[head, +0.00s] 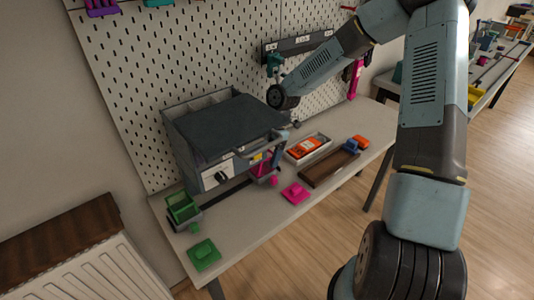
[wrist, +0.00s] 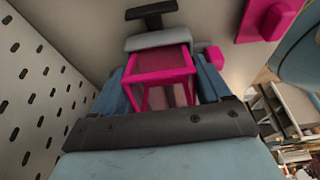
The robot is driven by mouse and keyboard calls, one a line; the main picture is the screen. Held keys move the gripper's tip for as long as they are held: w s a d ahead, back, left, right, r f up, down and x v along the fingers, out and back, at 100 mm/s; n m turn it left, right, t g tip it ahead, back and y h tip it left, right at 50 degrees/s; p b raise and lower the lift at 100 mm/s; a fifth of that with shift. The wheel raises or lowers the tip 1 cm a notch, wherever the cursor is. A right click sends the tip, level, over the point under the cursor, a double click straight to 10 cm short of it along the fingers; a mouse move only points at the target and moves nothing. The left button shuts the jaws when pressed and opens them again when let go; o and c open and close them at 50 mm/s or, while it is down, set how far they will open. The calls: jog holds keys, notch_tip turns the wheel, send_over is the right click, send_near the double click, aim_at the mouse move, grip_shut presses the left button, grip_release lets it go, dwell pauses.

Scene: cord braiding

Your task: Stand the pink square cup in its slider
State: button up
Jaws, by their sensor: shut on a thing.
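The pink square cup (wrist: 160,72) sits between the two blue fingers of my gripper (wrist: 161,85) in the wrist view, and the gripper is shut on it. In the head view the cup (head: 264,166) is small and partly covered by my gripper (head: 267,160), in front of the drawer cabinet. A grey slider (wrist: 158,39) shows just beyond the cup in the wrist view, with a pink knob (wrist: 214,57) to its right. The pink knob also shows in the head view (head: 273,181). I cannot tell whether the cup touches the slider, as its lower end is hidden.
A pink lid (head: 295,192) lies to the right on the bench (head: 245,222). A green cup (head: 182,207) stands in its slider at the left, with a green lid (head: 203,253) in front. The drawer cabinet (head: 205,170) and pegboard (head: 130,95) stand behind. Trays (head: 329,169) lie right.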

jog(key=shift+s+f, duration=0.1)
jog(key=shift+f, duration=0.45)
jog(key=o, duration=1.6)
jog(key=shift+r, duration=0.2)
